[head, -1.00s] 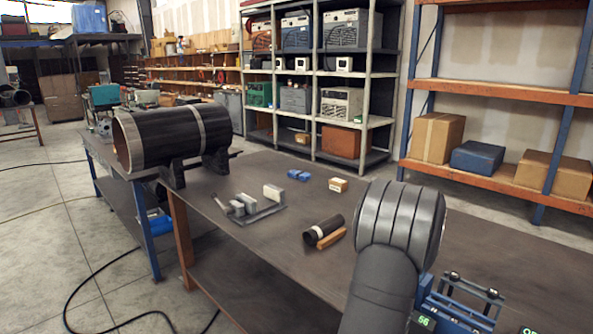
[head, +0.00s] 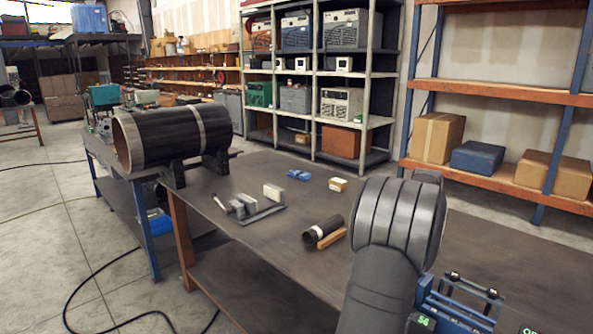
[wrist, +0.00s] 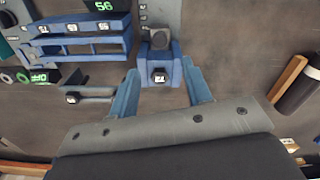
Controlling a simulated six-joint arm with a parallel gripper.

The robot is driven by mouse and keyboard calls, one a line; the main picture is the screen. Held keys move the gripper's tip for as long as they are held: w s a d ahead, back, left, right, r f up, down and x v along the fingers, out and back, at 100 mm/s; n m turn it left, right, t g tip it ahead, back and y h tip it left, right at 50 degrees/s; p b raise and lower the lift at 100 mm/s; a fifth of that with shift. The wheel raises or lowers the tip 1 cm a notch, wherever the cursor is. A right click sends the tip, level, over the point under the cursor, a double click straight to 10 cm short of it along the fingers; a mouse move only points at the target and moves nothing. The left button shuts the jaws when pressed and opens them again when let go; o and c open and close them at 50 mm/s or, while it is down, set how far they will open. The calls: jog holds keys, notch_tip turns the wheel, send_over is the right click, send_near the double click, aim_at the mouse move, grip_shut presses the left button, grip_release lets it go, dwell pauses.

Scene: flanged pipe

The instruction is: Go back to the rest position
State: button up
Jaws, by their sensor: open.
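In the wrist view my gripper (wrist: 159,68) is open, its two blue fingers spread. A blue block with a numbered tag (wrist: 160,72) shows between and beyond the fingers; I cannot tell how far below them it lies. In the head view my dark arm fills the lower right and hides the gripper. A large dark pipe (head: 175,138) with a light band lies on black supports on the bench (head: 230,205), far left of my arm.
A blue rack (head: 465,300) with numbered tags stands just right of my arm and also shows in the wrist view (wrist: 80,35). A dark cylinder (head: 325,228), an orange bar (head: 332,238), a small box (head: 338,184) and a grey holder (head: 262,212) lie on the bench.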

notch_tip(320, 180, down, 10)
jog(key=shift+f, duration=0.25)
jog(key=shift+s+a+r, duration=0.15)
jog(key=shift+s+a, duration=0.4)
jog(key=shift+s+a+r, duration=0.15)
jog(key=shift+s+a, duration=0.35)
notch_tip(320, 180, up, 17)
jog(key=a+f+n+g+h, duration=0.1)
jog(key=a+f+n+h, duration=1)
jog(key=n, duration=0.9)
jog(key=shift+s+a+g+h, duration=0.3)
jog(key=shift+a+g+h, duration=0.1)
jog(key=shift+a, duration=0.6)
